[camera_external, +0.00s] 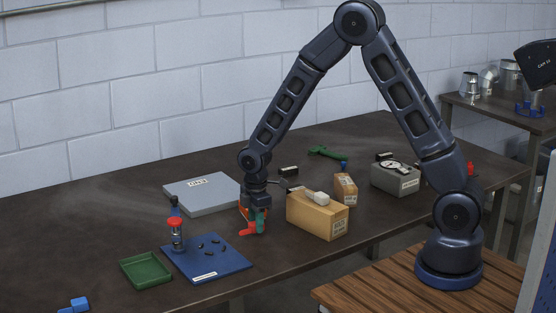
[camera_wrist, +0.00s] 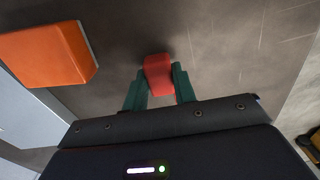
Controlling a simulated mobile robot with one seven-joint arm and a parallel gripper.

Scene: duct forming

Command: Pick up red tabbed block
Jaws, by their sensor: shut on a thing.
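The red tabbed block (camera_external: 249,232) is low over the dark table, at the tips of my gripper (camera_external: 258,224). In the wrist view the red block (camera_wrist: 158,72) sits between the two green fingers of my gripper (camera_wrist: 158,84), which are shut on it. Part of the block is hidden by the fingers. I cannot tell whether the block touches the table.
An orange block (camera_wrist: 46,54) stands close beside my gripper. A tan box (camera_external: 316,216) stands to the right, a grey flat case (camera_external: 202,194) behind left. A blue mat (camera_external: 222,270) with small dark pieces and a green tray (camera_external: 146,270) lie front left.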

